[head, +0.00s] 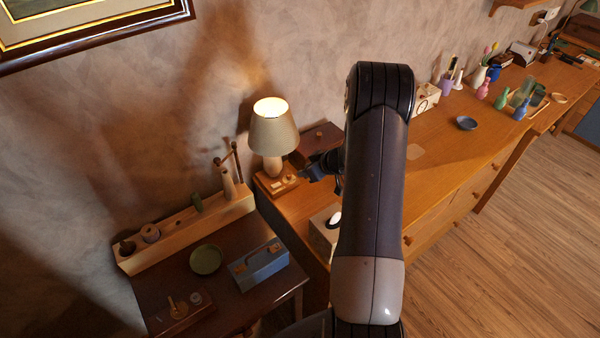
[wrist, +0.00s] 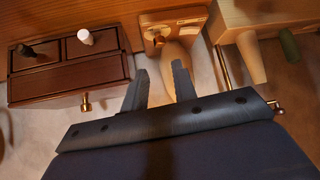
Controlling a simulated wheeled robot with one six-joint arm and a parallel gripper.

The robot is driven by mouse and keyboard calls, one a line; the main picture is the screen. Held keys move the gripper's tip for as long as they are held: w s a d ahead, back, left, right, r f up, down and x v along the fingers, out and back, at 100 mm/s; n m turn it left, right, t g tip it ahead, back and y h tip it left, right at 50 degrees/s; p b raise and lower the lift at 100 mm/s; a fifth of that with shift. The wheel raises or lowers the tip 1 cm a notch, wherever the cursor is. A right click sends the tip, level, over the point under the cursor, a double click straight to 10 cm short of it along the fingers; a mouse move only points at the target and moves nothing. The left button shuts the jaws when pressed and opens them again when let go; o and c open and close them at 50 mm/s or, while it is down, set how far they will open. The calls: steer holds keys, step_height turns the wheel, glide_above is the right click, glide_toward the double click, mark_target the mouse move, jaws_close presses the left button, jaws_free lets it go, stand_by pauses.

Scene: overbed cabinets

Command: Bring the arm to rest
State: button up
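My gripper (head: 322,167) is partly hidden behind my arm in the head view, in the air near the table lamp (head: 272,135). In the wrist view my gripper (wrist: 160,82) shows two dark fingers spread apart with nothing held between them. Beyond the fingers is the lamp's wooden base (wrist: 150,20) and its pale rounded body. My arm is raised and bent, and it covers the middle of the head view.
A dark wooden box (wrist: 70,75) with small knobs stands beside the lamp. A long pale wooden rack (head: 190,230), a green bowl (head: 206,259) and a blue box (head: 262,266) are on the lower left table. Vases stand far right on the cabinet (head: 450,150).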

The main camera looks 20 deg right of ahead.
mark_target(289, 174)
steer(key=shift+v, duration=0.9)
steer(key=p+x, duration=0.1)
steer(key=x, duration=1)
steer(key=shift+s, duration=0.1)
steer(key=b+v, duration=0.1)
steer(key=v, duration=1)
steer(key=p+x, duration=0.1)
steer(key=x, duration=0.9)
steer(key=shift+w+a+f, duration=0.15)
steer(key=shift+w+f, duration=0.2)
steer(key=shift+f, duration=0.05)
steer(key=shift+a+m+t+h, duration=0.2)
steer(key=shift+m+t+h, duration=0.1)
steer(key=shift+m+h, duration=0.65)
